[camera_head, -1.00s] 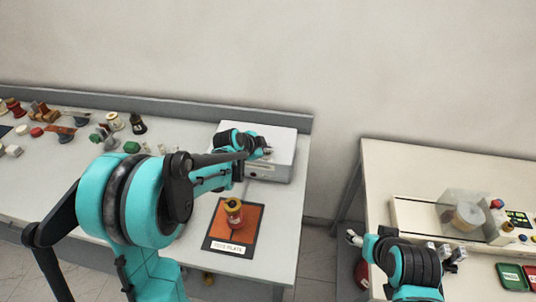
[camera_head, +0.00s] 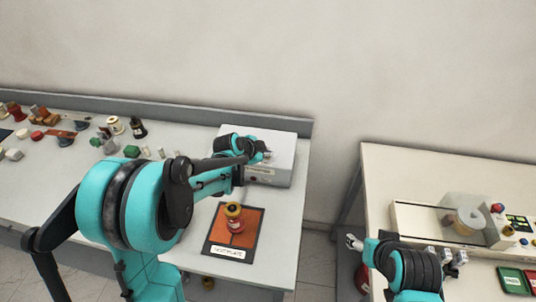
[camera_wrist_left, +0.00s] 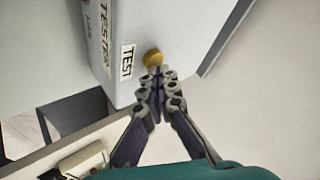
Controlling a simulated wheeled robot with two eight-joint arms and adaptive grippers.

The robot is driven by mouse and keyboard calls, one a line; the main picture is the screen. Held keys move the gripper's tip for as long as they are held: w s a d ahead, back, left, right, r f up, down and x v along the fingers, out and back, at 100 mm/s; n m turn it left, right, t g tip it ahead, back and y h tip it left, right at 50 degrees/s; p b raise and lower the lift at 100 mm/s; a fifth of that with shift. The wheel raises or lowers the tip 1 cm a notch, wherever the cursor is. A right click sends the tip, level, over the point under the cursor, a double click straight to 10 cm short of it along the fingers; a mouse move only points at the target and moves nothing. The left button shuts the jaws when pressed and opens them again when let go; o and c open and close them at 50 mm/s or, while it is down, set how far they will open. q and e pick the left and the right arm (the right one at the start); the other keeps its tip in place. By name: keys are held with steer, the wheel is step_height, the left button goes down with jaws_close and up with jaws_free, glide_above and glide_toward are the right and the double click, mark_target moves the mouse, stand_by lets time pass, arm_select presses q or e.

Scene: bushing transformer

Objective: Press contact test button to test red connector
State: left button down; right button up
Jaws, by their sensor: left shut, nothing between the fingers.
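The connector (camera_head: 235,218), red with a yellow top, stands upright on the orange test plate (camera_head: 252,222) in the head view. Behind it is the white tester box (camera_head: 281,165), partly covered by my left arm. In the left wrist view the box (camera_wrist_left: 180,25) carries a "TEST" label beside a round yellow button (camera_wrist_left: 153,57). My left gripper (camera_wrist_left: 153,75) is shut and empty, its fingertips right at the button's lower edge; I cannot tell whether they touch. It also shows at the box front in the head view (camera_head: 262,153). My right gripper (camera_head: 352,242) is small at the right bench; its jaw state is unclear.
Several small parts, including a dark bottle-shaped one (camera_head: 138,128), lie on the left part of the bench. A second table (camera_head: 400,165) at the right holds a machine with a clear cover and red and green trays (camera_head: 512,280). A floor gap separates the tables.

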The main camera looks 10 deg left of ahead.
stand_by(0.3)
arm_select(q)
steer(key=shift+f+b, duration=0.45)
steer(key=shift+f, duration=0.05)
steer(key=shift+s, duration=0.1)
steer(key=shift+r, duration=0.4)
steer(key=shift+r+p, duration=2.4)
steer(key=shift+r, duration=0.7)
steer(key=shift+f, duration=0.1)
